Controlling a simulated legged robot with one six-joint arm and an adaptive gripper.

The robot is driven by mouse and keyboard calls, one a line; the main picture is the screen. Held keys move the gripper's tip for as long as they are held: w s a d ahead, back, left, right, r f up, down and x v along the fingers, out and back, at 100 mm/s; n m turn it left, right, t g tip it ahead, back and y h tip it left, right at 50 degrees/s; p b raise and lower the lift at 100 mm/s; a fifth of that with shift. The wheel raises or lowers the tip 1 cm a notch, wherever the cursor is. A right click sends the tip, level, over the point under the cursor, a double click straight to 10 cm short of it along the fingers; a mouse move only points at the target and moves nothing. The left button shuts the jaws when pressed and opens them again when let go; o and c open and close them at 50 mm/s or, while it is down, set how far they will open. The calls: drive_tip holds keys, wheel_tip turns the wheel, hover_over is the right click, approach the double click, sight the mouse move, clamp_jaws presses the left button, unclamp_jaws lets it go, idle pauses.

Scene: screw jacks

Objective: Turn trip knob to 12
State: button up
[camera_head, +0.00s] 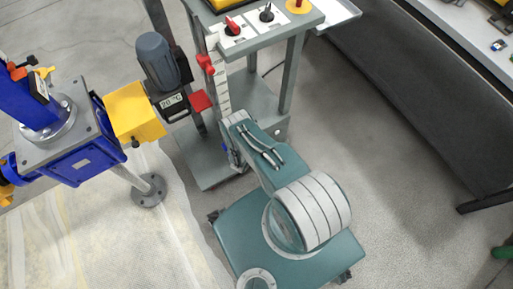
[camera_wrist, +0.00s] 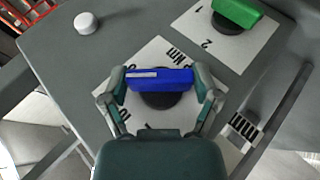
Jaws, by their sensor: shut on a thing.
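In the wrist view a blue bar-shaped knob (camera_wrist: 172,79) with a pale strip on its top edge sits on a round black base. A white dial plate (camera_wrist: 131,67) with black marks lies under it; "NM" shows behind the knob, and the other marks are partly covered. My gripper (camera_wrist: 161,84) is shut on the blue knob, one finger at each end. The pointer's reading is not legible. In the head view my teal arm reaches toward the grey stand (camera_head: 210,172); the fingertips are not clear there.
A green knob (camera_wrist: 236,12) on a white plate marked 1 and 2 stands close by at upper right. A white round button (camera_wrist: 87,23) is at upper left. A screw jack with a yellow box (camera_head: 133,112) and grey motor (camera_head: 158,62) stands left of the stand.

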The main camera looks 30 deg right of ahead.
drive_tip(key=shift+a, duration=0.1)
drive_tip(key=o, duration=1)
drive_tip(key=shift+c, duration=0.2)
drive_tip(key=shift+a, duration=0.1)
drive_tip(key=v, duration=1.2)
drive_tip(key=shift+f, duration=0.15)
